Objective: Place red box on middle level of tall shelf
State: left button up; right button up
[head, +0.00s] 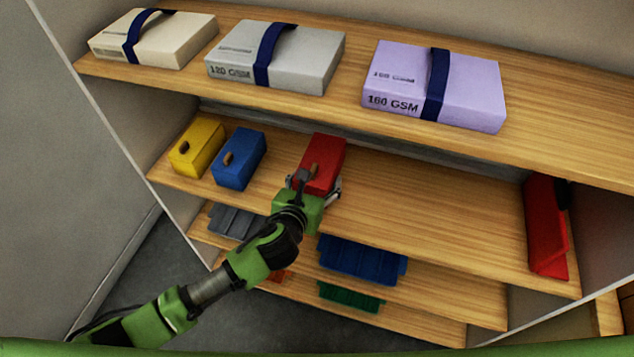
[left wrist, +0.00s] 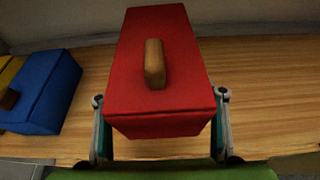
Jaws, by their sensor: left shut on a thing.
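My left gripper (head: 314,184) reaches in from the front and is shut on the red box. In the left wrist view the red box (left wrist: 155,75) sits between the two fingers of the gripper (left wrist: 160,125), with bare wood around it. I cannot tell whether its underside touches the board. My right gripper is not in view.
A yellow box (head: 197,147) and a blue box (head: 239,158) stand left on the middle level. A red upright holder (head: 545,228) stands at its right end. The board between is clear.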

pick_arm(q)
jog(key=w+f, duration=0.2)
jog(key=f, duration=0.1)
jog(key=shift+w, duration=0.3)
jog(key=shift+w+a+f, duration=0.1)
jog(key=shift+w+f, duration=0.2)
jog(key=shift+f, duration=0.1)
notch_tip(320, 180, down, 3)
jog(key=shift+w+r+b, duration=0.1)
jog(key=shift+r+b, duration=0.1)
jog(key=shift+b, duration=0.15)
jog(key=shift+f, duration=0.3)
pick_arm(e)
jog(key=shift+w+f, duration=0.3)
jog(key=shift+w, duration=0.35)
pick_arm(q)
jog(key=shift+f, duration=0.1)
